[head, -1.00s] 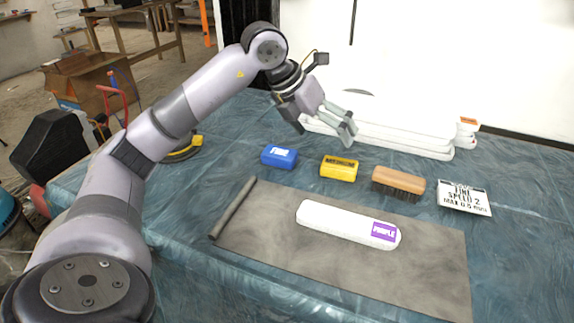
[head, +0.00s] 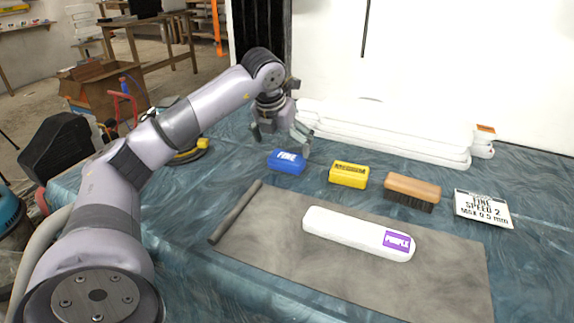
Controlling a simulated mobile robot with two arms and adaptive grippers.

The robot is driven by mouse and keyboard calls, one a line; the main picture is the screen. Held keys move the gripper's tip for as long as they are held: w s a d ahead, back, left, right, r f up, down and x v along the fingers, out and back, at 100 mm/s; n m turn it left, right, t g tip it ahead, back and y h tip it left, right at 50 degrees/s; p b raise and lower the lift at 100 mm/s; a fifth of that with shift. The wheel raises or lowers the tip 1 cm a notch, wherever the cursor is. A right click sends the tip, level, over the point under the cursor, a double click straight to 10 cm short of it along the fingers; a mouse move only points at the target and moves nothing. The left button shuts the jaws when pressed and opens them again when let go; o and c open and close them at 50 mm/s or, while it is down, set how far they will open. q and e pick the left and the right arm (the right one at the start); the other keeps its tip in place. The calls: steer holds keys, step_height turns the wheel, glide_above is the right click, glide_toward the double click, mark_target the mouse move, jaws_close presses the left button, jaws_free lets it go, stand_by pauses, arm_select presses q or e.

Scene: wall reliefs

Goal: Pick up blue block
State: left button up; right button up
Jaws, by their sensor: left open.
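The blue block (head: 287,162), with a white label reading FINE, lies on the blue-covered table left of the yellow block. My left gripper (head: 281,143) is above and just behind the blue block, fingers pointing down. It is open, with one finger to the left and one to the right, and nothing is between them. From this view I cannot tell the exact height of the fingertips over the block. My right gripper is not in view.
A yellow block (head: 348,174), a wooden brush (head: 412,188) and a label card (head: 483,208) lie in a row to the right. A white bar with a purple label (head: 358,233) rests on a grey mat (head: 270,255). White stacked pieces (head: 390,143) lie behind.

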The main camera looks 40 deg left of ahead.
arm_select(q)
steer(key=x, duration=0.2)
steer(key=b+x, duration=0.1)
steer(key=x, duration=0.2)
steer(key=shift+w+d+f, duration=0.1)
steer(key=shift+d+f, duration=0.1)
steer(key=shift+f, duration=0.15)
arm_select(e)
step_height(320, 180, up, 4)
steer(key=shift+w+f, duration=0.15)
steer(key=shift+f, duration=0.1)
arm_select(q)
steer(key=c, duration=1.3)
steer(key=shift+r, duration=0.15)
steer(key=shift+r, duration=0.2)
step_height(320, 180, up, 9)
steer(key=shift+r+p, duration=0.1)
steer(key=shift+p, duration=1.1)
step_height(320, 180, up, 8)
steer(key=p, duration=0.2)
glide_above(287, 156)
steer(key=shift+r, duration=1.1)
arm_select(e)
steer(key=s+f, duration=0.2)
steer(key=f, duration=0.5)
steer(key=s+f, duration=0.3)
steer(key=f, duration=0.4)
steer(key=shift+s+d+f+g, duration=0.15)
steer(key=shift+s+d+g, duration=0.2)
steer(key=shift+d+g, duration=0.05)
